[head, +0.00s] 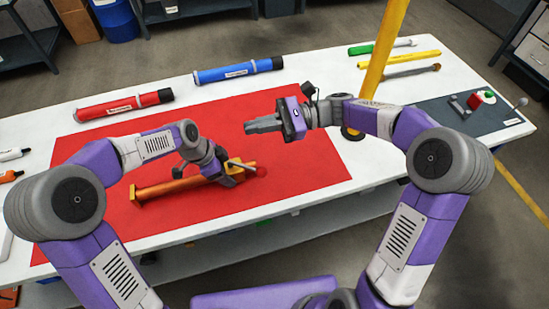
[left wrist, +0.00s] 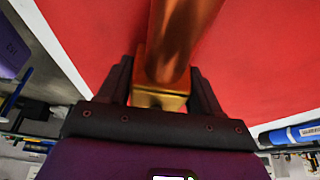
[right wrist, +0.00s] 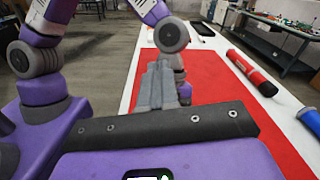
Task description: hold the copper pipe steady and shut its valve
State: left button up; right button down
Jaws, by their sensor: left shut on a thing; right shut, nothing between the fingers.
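The copper pipe (head: 168,189) lies on the red mat, with a flared end at the left. A thin lever (head: 240,164) and a red tip (head: 262,171) show at its right end; I cannot tell how far the valve is turned. My left gripper (head: 232,174) is shut around the pipe near that end. The left wrist view shows the copper tube (left wrist: 178,40) and a brass block between the left fingers (left wrist: 162,92). My right gripper (head: 262,125) is shut and empty, above the mat and behind the pipe's right end. Its fingers (right wrist: 157,86) are together in the right wrist view.
The red mat (head: 300,170) covers the middle of the white table. A red tube (head: 124,104) and a blue tube (head: 238,71) lie behind it. A yellow post (head: 384,45) rises right of my right gripper. Several thin tools and a grey mat (head: 458,118) are at the right.

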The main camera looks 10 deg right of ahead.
aim_at(247, 168)
jog(key=w+d+f+n+g+h, duration=0.2)
jog(key=w+d+f+g+h, duration=0.1)
jog(key=d+f+h, duration=0.7)
jog(key=shift+y, duration=0.6)
jog(key=x, duration=0.5)
jog(key=r+x, duration=0.1)
jog(key=x, duration=0.1)
jog(key=shift+s+a+f, duration=0.25)
jog(key=shift+s+a, duration=0.2)
jog(key=shift+a, duration=0.1)
jog(key=shift+s+m, duration=0.1)
jog(key=shift+m, duration=0.3)
